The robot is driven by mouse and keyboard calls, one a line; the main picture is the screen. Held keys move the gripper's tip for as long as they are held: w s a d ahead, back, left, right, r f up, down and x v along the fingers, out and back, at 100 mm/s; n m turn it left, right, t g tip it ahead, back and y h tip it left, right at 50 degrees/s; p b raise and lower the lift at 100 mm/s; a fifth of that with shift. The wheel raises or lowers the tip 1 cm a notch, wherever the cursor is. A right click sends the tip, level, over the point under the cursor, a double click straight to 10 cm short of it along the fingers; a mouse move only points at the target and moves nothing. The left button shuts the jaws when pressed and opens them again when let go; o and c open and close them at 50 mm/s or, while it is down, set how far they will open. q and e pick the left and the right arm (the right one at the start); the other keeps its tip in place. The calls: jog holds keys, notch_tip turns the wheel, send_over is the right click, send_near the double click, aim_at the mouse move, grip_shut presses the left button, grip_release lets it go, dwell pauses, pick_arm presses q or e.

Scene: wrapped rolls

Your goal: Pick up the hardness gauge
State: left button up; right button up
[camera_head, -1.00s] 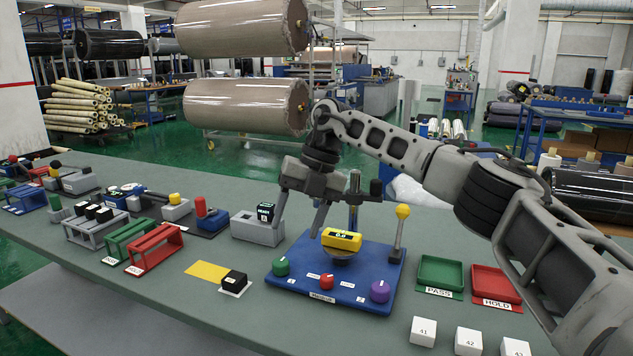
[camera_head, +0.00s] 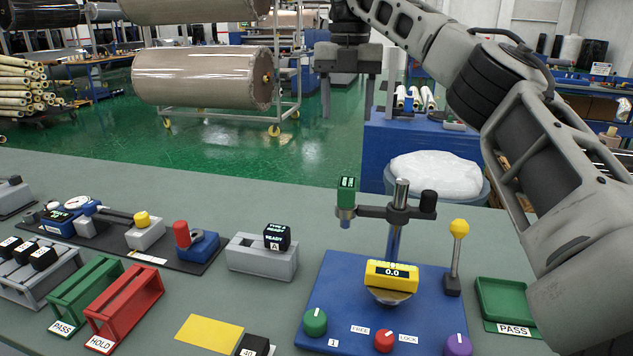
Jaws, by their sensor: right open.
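A black block with a lit screen reading TYPE A and READY (camera_head: 277,236) sits in a grey cradle (camera_head: 262,262) marked A; it looks like the hardness gauge, though I cannot be sure. A yellow unit reading 0.0 (camera_head: 391,276) rests on a round support on the blue base (camera_head: 340,275). My right gripper (camera_head: 347,98) is open and empty, fingers pointing down, raised well above the bench, up and to the right of the black block in the picture. My left gripper is not in view.
A post on the blue base carries a crossarm with a green display (camera_head: 347,190). A yellow-knobbed lever (camera_head: 457,250) stands right of it. Green (camera_head: 85,290) and red (camera_head: 125,303) racks are at left, a green PASS tray (camera_head: 505,300) at right. The bench behind the cradle is clear.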

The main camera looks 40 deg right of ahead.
jog(key=w+f, duration=0.1)
jog(key=b, duration=0.1)
send_near(348, 182)
jog(key=shift+w+f, duration=0.25)
notch_tip(348, 182, down, 4)
jog(key=shift+w, duration=0.15)
jog(key=f, duration=0.5)
jog(key=shift+s+f+p, duration=0.15)
jog(key=shift+s+p, duration=0.2)
jog(key=shift+s, duration=0.05)
jog(key=shift+f, duration=0.2)
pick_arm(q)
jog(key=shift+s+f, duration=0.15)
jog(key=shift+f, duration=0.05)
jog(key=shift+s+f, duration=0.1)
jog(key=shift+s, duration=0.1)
pick_arm(e)
grip_shut()
